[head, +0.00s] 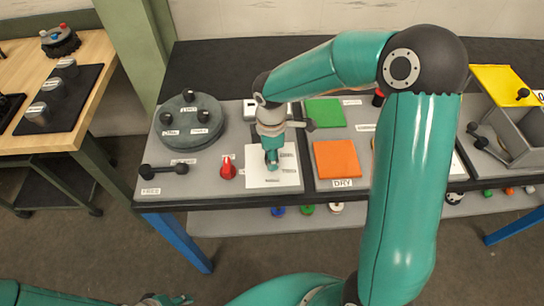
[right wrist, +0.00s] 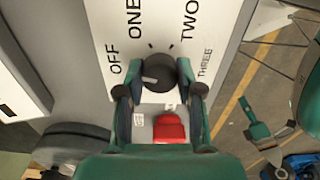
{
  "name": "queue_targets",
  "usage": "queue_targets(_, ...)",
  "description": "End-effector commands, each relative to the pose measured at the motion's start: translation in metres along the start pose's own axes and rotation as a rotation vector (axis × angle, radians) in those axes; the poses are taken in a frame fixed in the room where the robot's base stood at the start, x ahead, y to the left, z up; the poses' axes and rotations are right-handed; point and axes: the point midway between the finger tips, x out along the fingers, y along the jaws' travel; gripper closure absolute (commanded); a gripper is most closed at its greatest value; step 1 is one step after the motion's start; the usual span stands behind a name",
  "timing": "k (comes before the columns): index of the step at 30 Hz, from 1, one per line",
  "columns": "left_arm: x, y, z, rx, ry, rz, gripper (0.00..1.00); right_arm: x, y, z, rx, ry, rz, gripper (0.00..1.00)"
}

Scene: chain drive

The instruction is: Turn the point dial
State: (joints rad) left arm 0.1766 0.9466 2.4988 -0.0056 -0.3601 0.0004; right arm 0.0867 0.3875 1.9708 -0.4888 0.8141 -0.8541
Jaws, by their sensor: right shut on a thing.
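The point dial (right wrist: 160,72) is a dark round knob on a white plate (head: 258,181), with the words OFF, ONE, TWO and THREE around it in the right wrist view. A pale mark on the knob faces left, roughly toward OFF. My right gripper (right wrist: 160,92) has its fingers on either side of the knob and is shut on it. In the head view the right gripper (head: 272,161) is over the plate and hides the dial. Part of my left gripper (head: 165,299) shows at the bottom edge; its fingers are unclear.
A red knob (head: 228,168) sits just left of the plate. A round grey drum (head: 188,138) with black knobs stands behind it. Green (head: 325,112) and orange (head: 337,159) squares lie to the right. A black-ended lever (head: 163,170) is at front left.

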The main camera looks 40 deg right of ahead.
Motion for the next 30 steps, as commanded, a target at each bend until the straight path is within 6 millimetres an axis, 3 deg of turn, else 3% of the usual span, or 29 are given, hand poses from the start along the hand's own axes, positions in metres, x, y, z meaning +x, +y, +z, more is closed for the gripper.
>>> queue_targets(15,0.034,-0.012,0.0,0.0,0.0,0.0,0.6,0.002,0.001,0.0,0.471,0.001,0.003,0.99)
queue_targets(30,0.051,-0.018,0.0,0.0,0.0,0.0,0.6,0.001,0.0,0.001,0.816,0.0,0.001,0.99)
